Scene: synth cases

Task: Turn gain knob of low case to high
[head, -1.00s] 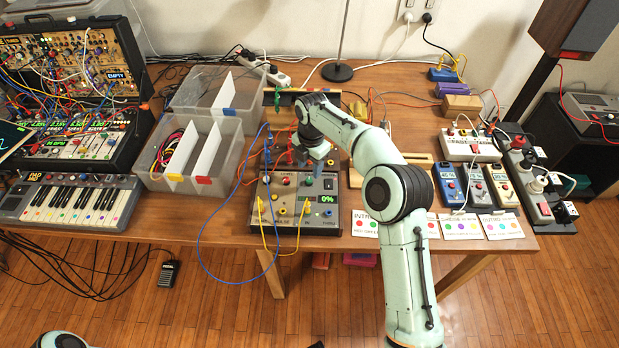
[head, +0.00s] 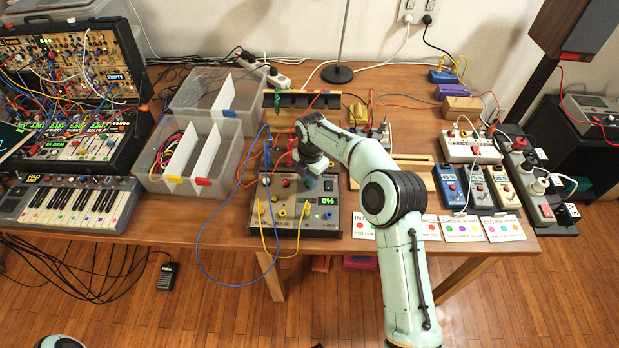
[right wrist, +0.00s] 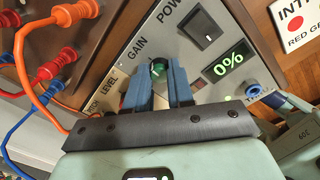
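The low case (head: 257,222) is a grey-panelled box at the table's front edge, with coloured knobs, jacks and a green display reading 0% (head: 327,201). In the head view my right gripper (head: 311,181) partly hides the knob. My left gripper is out of view.
A power switch (right wrist: 208,25) lies near the fingers. Orange and blue cables plug in left of them. Yellow and blue cables (head: 268,245) hang over the case's front. A clear bin (head: 157,182) stands left, pedals (head: 452,190) and cards (head: 446,227) right.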

